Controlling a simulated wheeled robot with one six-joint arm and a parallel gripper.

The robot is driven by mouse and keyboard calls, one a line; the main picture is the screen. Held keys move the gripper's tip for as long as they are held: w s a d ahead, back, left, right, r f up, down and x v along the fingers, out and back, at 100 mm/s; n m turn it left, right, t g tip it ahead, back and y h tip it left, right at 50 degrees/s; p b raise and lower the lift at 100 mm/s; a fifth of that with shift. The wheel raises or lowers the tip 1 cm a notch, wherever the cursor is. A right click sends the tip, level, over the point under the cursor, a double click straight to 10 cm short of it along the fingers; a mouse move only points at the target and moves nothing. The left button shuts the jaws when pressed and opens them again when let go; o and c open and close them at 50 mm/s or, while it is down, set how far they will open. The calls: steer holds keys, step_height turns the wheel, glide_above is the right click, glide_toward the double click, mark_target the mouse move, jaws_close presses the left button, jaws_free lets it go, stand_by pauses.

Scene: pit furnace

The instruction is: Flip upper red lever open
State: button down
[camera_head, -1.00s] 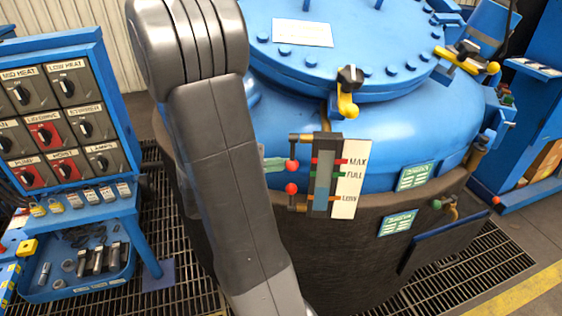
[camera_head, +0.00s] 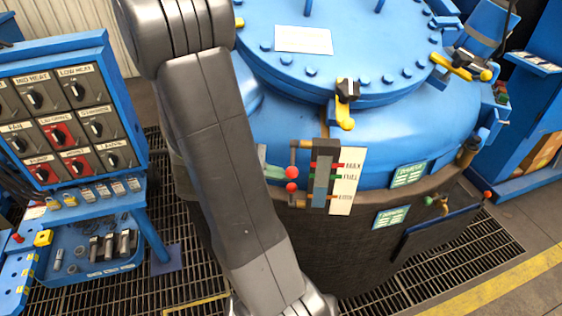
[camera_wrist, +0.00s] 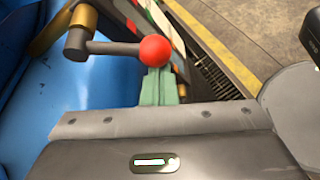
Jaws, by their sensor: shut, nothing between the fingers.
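The upper red lever, a red ball on a short rod (camera_head: 291,172), hangs at the left of the level gauge (camera_head: 320,178) on the blue furnace. A second red ball, the lower lever (camera_head: 291,187), sits just below it. My gripper (camera_head: 276,172) has pale green fingers and is at the left of the upper ball, partly hidden by my arm. In the wrist view, the shut fingers (camera_wrist: 158,88) are right at a red ball (camera_wrist: 155,50), seemingly touching it. A grey rod joins this ball to a brass-coloured valve (camera_wrist: 76,40). Nothing is between the fingers.
The gauge's white label plate (camera_head: 345,181) is to the right of the levers. A yellow handle (camera_head: 344,112) hangs from the lid rim above. A blue control panel (camera_head: 65,110) stands at the left, over a tool tray (camera_head: 95,255). Grating (camera_head: 440,250) covers the floor.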

steer(key=s+r, duration=0.1)
steer(key=r+p, duration=0.1)
steer(key=r, duration=0.1)
steer(key=s+r+p, duration=0.1)
steer(key=shift+s+a+r, duration=0.1)
steer(key=shift+s+r, duration=0.2)
steer(key=shift+s, duration=0.05)
steer(key=shift+r+p, duration=0.15)
steer(key=shift+p, duration=0.2)
stand_by(0.6)
